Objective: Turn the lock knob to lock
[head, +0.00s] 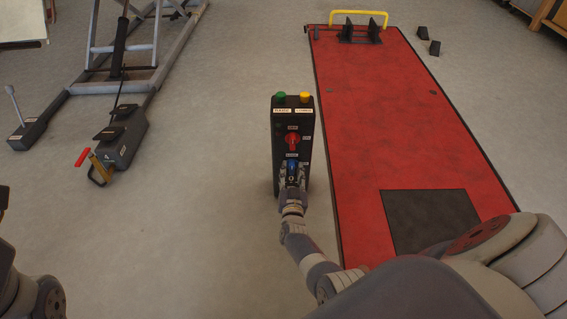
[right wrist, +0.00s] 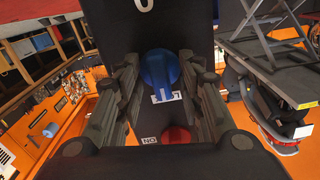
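A black control box (head: 277,150) stands upright on the floor beside the red lift. It has a red knob (head: 292,138) in the middle and a blue knob (head: 292,165) lower down. In the right wrist view the blue knob (right wrist: 160,70) sits beside a partly hidden white label, and the red knob (right wrist: 176,134) shows below it. My right gripper (head: 292,178) is at the box's lower front. Its fingers (right wrist: 160,66) are open, one on each side of the blue knob, with gaps visible. My left gripper is not in view.
A green button (head: 280,96) and a yellow button (head: 305,97) top the box. The red lift platform (head: 385,110) lies close on the right. A grey lift frame with a pedal unit (head: 122,140) is at left. Bare floor surrounds the box's left side.

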